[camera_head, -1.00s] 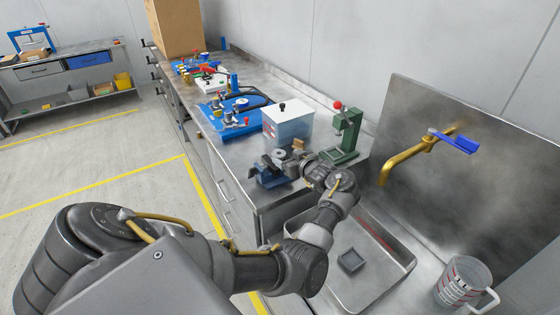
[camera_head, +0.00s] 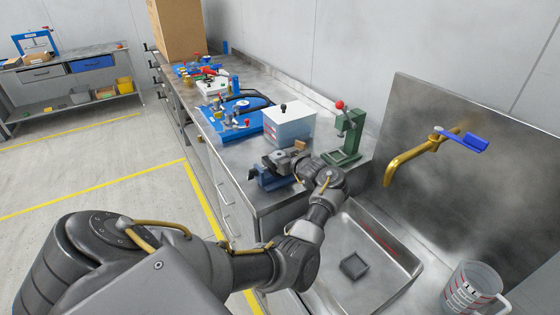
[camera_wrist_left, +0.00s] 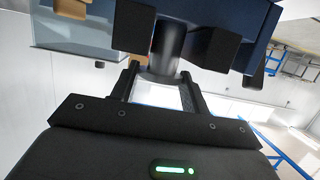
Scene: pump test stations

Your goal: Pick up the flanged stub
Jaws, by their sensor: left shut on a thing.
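The blue vise (camera_head: 268,180) stands on the front corner of the steel bench. It also shows at the top of the left wrist view (camera_wrist_left: 255,22). The flanged stub shows in the left wrist view as a dark grey cylinder (camera_wrist_left: 166,52) between dark vise jaw blocks. My left gripper (camera_head: 288,161) reaches in from the right of the vise at its top. In the left wrist view its two fingers (camera_wrist_left: 160,74) are shut on the stub. My right gripper is in neither view.
A white lidded box (camera_head: 288,126) stands behind the vise, and a green press (camera_head: 347,140) with a red knob is to its right. The sink (camera_head: 392,262) holds a small dark square piece (camera_head: 354,265). A brass tap (camera_head: 408,160) and a measuring jug (camera_head: 468,290) are at right.

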